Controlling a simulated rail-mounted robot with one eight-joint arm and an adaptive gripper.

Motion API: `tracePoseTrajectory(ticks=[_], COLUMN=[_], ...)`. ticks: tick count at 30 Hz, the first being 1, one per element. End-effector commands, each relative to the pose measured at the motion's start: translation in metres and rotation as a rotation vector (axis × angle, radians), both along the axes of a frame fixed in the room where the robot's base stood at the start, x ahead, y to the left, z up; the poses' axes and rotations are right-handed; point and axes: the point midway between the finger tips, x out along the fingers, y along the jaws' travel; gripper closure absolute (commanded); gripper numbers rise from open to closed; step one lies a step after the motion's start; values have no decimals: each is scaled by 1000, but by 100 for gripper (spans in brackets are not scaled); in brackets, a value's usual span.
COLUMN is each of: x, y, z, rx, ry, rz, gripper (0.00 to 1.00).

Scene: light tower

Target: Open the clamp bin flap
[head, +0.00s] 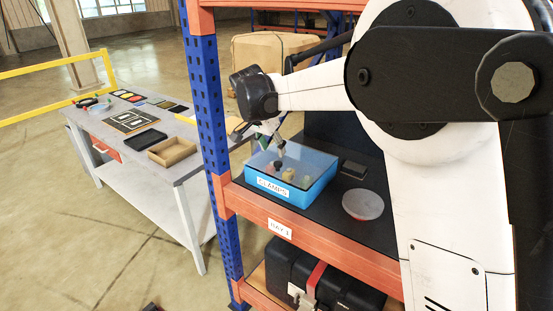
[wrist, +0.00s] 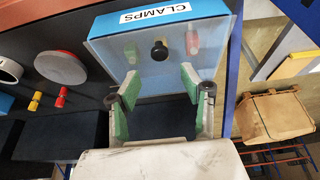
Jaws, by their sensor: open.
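The blue clamp bin (head: 310,195) sits on the rack's dark shelf, with a white CLAMPS label on its front. Its see-through flap (head: 310,160) lies shut over the top; the bin and its label also show in the wrist view (wrist: 215,22). A black knob (wrist: 159,50) stands on the flap. Blurred reddish and yellowish things show through it. My gripper (wrist: 159,77) is open and empty, with green-padded fingers. In the wrist view its fingertips are either side of the knob's line, short of it. In the head view my gripper (head: 274,142) is above the flap, tilted down.
A round lidded tub (head: 362,204) stands on the shelf right of the bin. A blue rack post (head: 207,105) rises left of the bin. A black case (head: 310,275) is on the shelf below. A workbench (head: 140,130) with trays stands left.

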Motion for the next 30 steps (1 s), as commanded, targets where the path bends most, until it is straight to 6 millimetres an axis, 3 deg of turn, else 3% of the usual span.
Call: tracePoseTrajectory(ticks=[6,12,24,30], x=[13,19,21,21], y=[-9,-13,-14,-14], z=[-35,-54,-60,-60], rx=[0,1,0,0], ry=[0,-1,0,0], rz=[-1,0,1,1], gripper=[58,58,58,85])
